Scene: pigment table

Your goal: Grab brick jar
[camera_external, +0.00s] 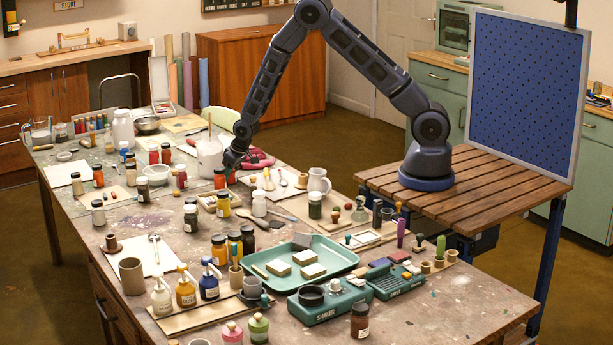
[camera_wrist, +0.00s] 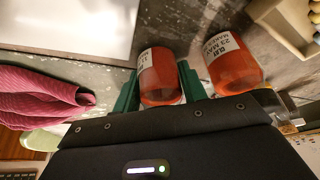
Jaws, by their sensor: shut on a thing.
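My gripper (camera_external: 228,178) is low over the middle of the table, at the end of the arm reaching down from the right. In the wrist view my gripper (camera_wrist: 160,88) has its two green fingers on either side of an orange-red jar, the brick jar (camera_wrist: 163,90), with a white label. The fingers are shut on it. An orange-red jar (camera_external: 220,177) shows beside the fingertips in the external view. A second, similar orange-red jar (camera_wrist: 236,68) with a white label lies just right of the right finger in the wrist view.
A dark pink cloth (camera_external: 260,160) lies right of my gripper, and a white tub (camera_external: 209,152) stands close behind. Several pigment jars crowd the table around. A green tray (camera_external: 345,261) with pale blocks is nearer the front.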

